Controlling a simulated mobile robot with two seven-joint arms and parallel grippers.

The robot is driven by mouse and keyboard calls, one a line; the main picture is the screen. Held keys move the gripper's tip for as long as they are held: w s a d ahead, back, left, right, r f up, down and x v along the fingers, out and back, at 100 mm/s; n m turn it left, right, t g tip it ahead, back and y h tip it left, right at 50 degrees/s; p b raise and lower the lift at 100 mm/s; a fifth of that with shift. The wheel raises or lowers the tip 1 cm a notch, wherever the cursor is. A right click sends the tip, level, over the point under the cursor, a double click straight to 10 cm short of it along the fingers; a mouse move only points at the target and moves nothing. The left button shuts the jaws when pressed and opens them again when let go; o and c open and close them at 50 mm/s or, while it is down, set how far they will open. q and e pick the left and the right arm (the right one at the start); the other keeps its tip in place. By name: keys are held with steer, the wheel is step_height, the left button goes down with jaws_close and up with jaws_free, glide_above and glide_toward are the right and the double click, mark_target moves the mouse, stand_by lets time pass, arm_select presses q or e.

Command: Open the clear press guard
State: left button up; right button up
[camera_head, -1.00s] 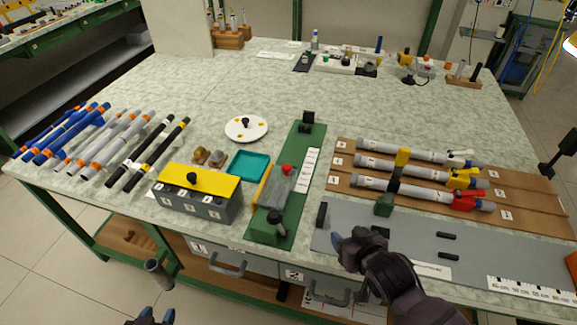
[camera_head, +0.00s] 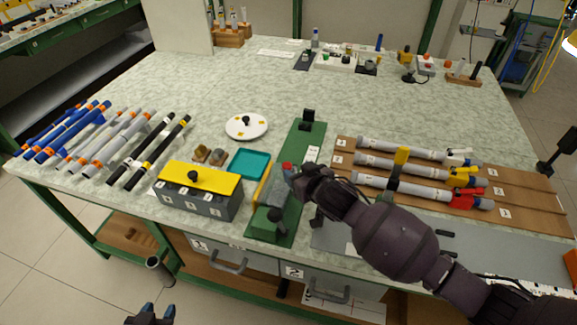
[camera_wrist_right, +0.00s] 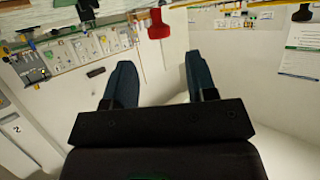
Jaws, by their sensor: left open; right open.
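The press stands on a long green base (camera_head: 305,142) in the middle of the bench. Its clear guard (camera_head: 273,190) shows as a greyish box with a red knob (camera_head: 287,167) at its far end; it looks closed. My right gripper (camera_head: 292,173) is open at the knob and hides part of the guard. My left gripper (camera_head: 150,314) is open and empty, low in front of the bench.
A grey box with a yellow lid (camera_head: 205,180) and a teal tray (camera_head: 249,164) stand left of the press.

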mark_target(287, 165)
arm_select(q)
steer(key=shift+s+f+b, duration=0.25)
steer(key=shift+f+b, duration=0.3)
steer(key=shift+f, duration=0.35)
arm_select(e)
steer(key=shift+x, duration=3.1)
arm_select(q)
steer(key=shift+s, duration=0.1)
arm_select(e)
steer(key=shift+c, duration=1.1)
jaws_close()
